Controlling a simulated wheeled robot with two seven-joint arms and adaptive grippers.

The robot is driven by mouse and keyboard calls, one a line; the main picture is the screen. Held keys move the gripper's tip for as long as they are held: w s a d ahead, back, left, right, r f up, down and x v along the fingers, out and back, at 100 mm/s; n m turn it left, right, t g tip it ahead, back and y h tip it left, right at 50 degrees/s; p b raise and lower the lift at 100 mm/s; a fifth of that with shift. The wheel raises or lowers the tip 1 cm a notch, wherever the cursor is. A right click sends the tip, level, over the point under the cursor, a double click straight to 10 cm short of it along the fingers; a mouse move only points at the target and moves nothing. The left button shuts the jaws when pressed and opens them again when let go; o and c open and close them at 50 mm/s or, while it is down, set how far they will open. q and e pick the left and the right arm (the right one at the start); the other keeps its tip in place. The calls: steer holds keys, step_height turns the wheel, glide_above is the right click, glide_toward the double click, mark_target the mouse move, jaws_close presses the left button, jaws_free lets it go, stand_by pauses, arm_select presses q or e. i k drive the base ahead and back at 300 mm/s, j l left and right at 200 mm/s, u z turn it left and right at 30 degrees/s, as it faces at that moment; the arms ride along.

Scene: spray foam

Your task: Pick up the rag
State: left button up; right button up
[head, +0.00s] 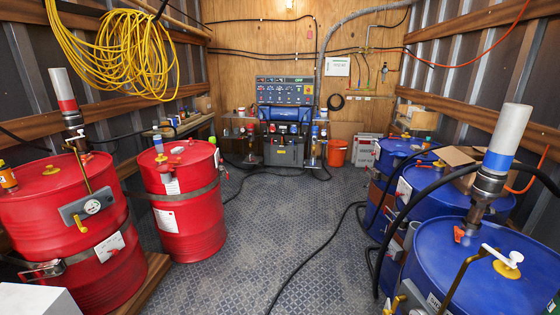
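I cannot make out a rag for certain in the head view. Small items lie on the lids of the red drums and blue drums, too small to identify as cloth. Neither of my grippers shows in this view, so I cannot tell where they are relative to anything.
Red drums (72,212) (196,222) stand at left and blue drums (468,275) (405,155) at right. A patterned floor (262,232) lies open between them, crossed by black hoses (312,254). A control machine (284,92) and an orange bucket (335,152) stand at the back.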

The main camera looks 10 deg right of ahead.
mark_target(415, 148)
steer(key=i+z, duration=0.15)
steer(key=i, duration=0.7)
steer(key=i+j+z, duration=0.1)
steer(key=i, duration=0.7)
steer(key=i+z, duration=0.15)
steer(key=i, duration=0.45)
steer(key=i+z, duration=0.15)
steer(key=i, duration=0.45)
steer(key=i+z, duration=0.15)
steer(key=i, duration=0.45)
steer(key=i+j+z, duration=0.2)
steer(key=i, duration=0.4)
steer(key=i+z, duration=0.45)
steer(key=i, duration=0.4)
steer(key=i+j+z, duration=0.1)
steer(key=i+z, duration=0.3)
steer(key=i+j+z, duration=0.25)
steer(key=i+z, duration=0.2)
steer(key=i+j+z, duration=0.35)
steer(key=i+j, duration=0.1)
steer(key=i, duration=0.05)
